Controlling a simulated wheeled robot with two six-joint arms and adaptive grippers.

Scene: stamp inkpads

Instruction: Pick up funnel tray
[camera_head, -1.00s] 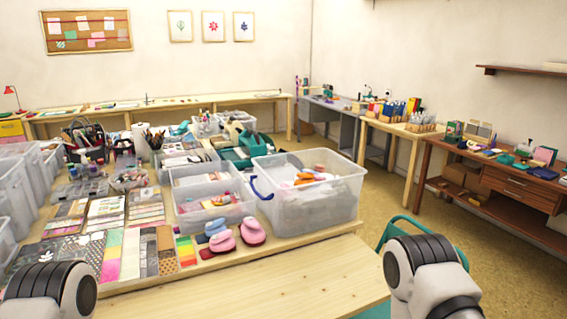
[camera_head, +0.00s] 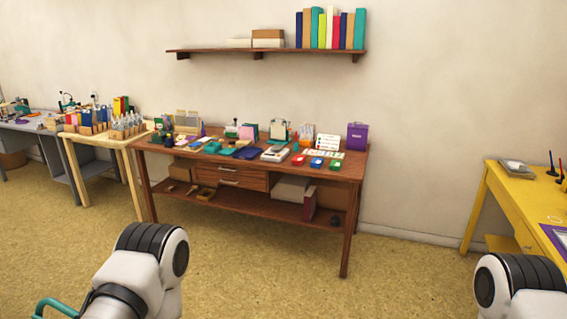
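I cannot make out a funnel tray in the camera_head view; things on the tables are too small to tell. Only upper parts of my two arms show, at the lower left and lower right. Both grippers are out of the picture. A brown wooden table (camera_head: 328,176) stands ahead with stamp supplies on it, among them red, blue and green inkpads, of which the blue inkpad (camera_head: 317,162) is in the middle. A purple box (camera_head: 357,136) stands at its right end.
A yellow table (camera_head: 490,212) is at the right with a grey item and dark upright holders. A light wood table (camera_head: 75,139) with bottles and a grey desk (camera_head: 22,126) stand left. A shelf (camera_head: 270,52) hangs above. The floor (camera_head: 250,270) ahead is open.

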